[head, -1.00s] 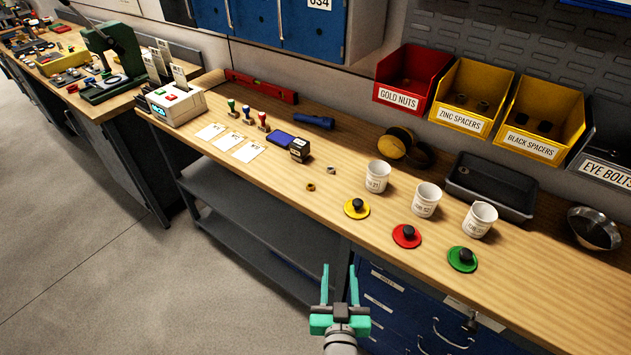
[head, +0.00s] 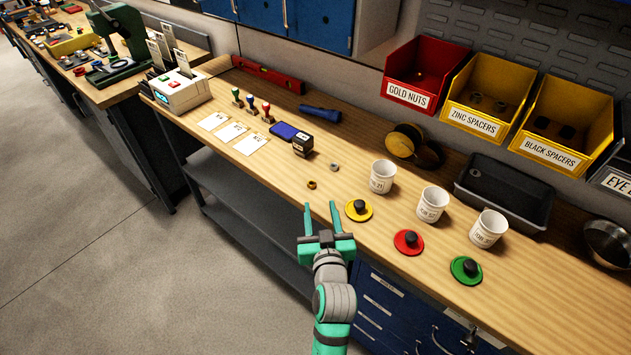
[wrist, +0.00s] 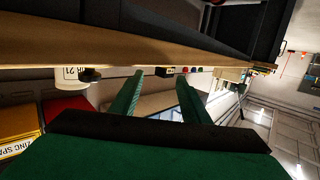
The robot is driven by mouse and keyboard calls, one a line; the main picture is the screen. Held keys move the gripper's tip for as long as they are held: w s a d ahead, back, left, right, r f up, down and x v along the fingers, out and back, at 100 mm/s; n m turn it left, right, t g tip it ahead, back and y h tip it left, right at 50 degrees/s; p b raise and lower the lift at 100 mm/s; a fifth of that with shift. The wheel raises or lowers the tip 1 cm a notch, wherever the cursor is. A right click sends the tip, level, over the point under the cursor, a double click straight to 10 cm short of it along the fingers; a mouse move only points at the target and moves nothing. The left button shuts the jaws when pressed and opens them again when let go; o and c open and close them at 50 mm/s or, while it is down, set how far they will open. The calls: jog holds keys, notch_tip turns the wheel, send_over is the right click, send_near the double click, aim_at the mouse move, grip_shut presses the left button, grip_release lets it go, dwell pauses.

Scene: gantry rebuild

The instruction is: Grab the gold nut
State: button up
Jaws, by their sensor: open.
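A small gold nut (head: 312,184) lies on the wooden bench top, near its front edge and in front of a black block stamp. A greyer small ring (head: 334,167) lies a little behind it and to the right. My gripper (head: 320,206) is open and empty, its two teal fingers pointing toward the bench just in front of the gold nut, apart from it. In the wrist view the open fingers (wrist: 165,90) show with nothing between them. I cannot make out the gold nut in the wrist view.
Several white cups (head: 382,177) stand on the bench to the right, with a yellow disc (head: 358,210), a red disc (head: 408,242) and a green disc (head: 466,270) in front. A red GOLD NUTS bin (head: 409,96) hangs behind. White cards (head: 231,132) and stamps lie left.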

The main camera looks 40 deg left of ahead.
aim_at(312, 183)
jog(key=a, duration=0.1)
jog(key=w, duration=0.1)
jog(key=a, duration=0.1)
jog(key=shift+w+a+f, duration=0.2)
jog(key=shift+w+a, duration=0.05)
jog(key=shift+a, duration=0.1)
jog(key=shift+r+x, duration=0.2)
jog(key=shift+x, duration=2.7)
jog(key=shift+c, duration=0.3)
grip_shut()
